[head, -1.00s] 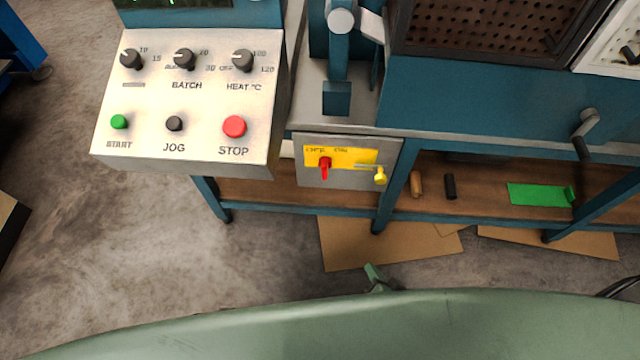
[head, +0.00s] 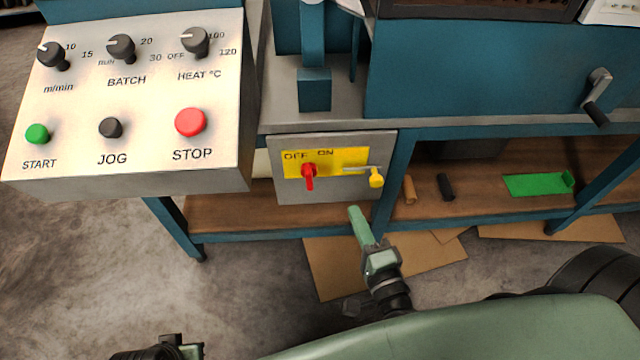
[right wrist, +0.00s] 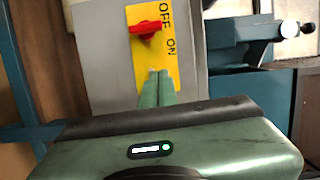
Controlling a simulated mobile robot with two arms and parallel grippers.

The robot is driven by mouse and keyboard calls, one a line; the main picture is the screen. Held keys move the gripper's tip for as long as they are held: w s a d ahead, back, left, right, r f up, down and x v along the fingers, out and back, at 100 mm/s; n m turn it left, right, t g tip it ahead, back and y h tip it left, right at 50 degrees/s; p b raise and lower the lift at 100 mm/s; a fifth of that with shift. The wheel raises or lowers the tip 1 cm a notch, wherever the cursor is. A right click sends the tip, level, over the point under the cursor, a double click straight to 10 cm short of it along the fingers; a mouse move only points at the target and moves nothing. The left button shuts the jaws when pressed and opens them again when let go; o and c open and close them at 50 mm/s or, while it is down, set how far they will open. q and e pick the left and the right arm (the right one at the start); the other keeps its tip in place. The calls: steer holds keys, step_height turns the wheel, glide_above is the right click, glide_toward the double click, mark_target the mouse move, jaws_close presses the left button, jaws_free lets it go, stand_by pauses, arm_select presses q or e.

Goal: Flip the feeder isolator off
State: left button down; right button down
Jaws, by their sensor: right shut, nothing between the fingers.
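The feeder isolator is a red handle (head: 309,174) on a yellow plate (head: 346,158) marked OFF and ON, on a grey box (head: 350,190). The handle points down in the head view. My left gripper's fingers are not seen.
A yellow tag or padlock (head: 376,178) hangs at the plate's right end. The control panel (head: 135,170) with knobs and buttons juts out left. A table leg (head: 392,185) stands right of the box. A green scoop-like item (head: 535,185) lies on the shelf.

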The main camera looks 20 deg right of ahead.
mark_target(309, 178)
steer(key=w+a, duration=0.3)
steer(key=w, duration=0.8)
steer(key=shift+a+f, duration=0.2)
steer(key=shift+a, duration=0.05)
